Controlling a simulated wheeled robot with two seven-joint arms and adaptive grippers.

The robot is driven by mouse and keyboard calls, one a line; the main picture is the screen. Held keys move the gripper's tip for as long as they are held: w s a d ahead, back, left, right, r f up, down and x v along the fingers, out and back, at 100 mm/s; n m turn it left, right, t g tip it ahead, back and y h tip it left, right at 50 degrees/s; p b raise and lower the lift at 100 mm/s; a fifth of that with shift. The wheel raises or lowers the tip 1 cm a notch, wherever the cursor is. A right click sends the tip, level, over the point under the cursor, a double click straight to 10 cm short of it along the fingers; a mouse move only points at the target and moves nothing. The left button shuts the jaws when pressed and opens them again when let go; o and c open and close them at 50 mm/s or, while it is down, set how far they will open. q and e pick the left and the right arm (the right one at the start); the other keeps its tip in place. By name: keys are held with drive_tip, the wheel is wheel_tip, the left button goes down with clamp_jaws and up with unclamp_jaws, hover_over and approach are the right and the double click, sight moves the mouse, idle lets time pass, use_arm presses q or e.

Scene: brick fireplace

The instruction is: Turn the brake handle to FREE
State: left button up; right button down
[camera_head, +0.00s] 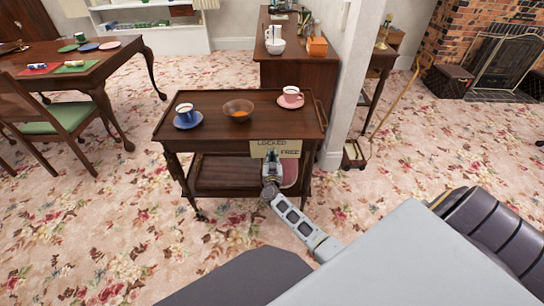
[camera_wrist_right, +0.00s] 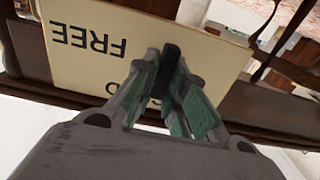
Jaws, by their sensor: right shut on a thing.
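The tea trolley (camera_head: 222,142) carries a cream label plate (camera_head: 291,144) at its front right, with LOCKED at the top and FREE lower right. In the right wrist view the plate (camera_wrist_right: 75,15) appears upside down, with FREE at left and the other word mostly covered. The brake handle (camera_wrist_right: 172,58) is a dark bar in front of the plate. My right gripper (camera_head: 271,157) is at the plate; its green-padded fingers (camera_wrist_right: 169,74) are shut on the handle. In the head view the gripper hides the handle, so its exact angle is unclear. My left gripper is out of view.
On the trolley top are a blue cup (camera_head: 185,111), a brown bowl (camera_head: 238,111) and a pink cup (camera_head: 291,95). Flowered carpet is clear at left front.

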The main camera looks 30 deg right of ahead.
drive_tip(key=shift+m, duration=0.7)
drive_tip(key=shift+d+m, duration=0.1)
drive_tip(key=shift+m, duration=0.5)
drive_tip(key=m, duration=0.2)
drive_tip(key=shift+s+d+m, duration=0.1)
drive_tip(key=shift+s+m, duration=0.05)
drive_tip(key=shift+m, duration=0.15)
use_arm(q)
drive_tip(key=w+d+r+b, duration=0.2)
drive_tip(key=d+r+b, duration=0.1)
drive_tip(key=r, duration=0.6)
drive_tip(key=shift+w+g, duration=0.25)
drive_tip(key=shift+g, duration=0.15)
use_arm(e)
drive_tip(key=shift+s+d+f+m, duration=0.1)
drive_tip(key=shift+f+m, duration=0.1)
drive_tip(key=shift+m, duration=1.85)
drive_tip(key=shift+s+d+f+m, duration=0.15)
drive_tip(key=shift+f+m, duration=0.1)
drive_tip(key=shift+m, duration=1.75)
drive_tip(key=shift+w+d+f+m, duration=0.1)
drive_tip(key=shift+f+m, duration=0.1)
drive_tip(key=shift+m, duration=1.85)
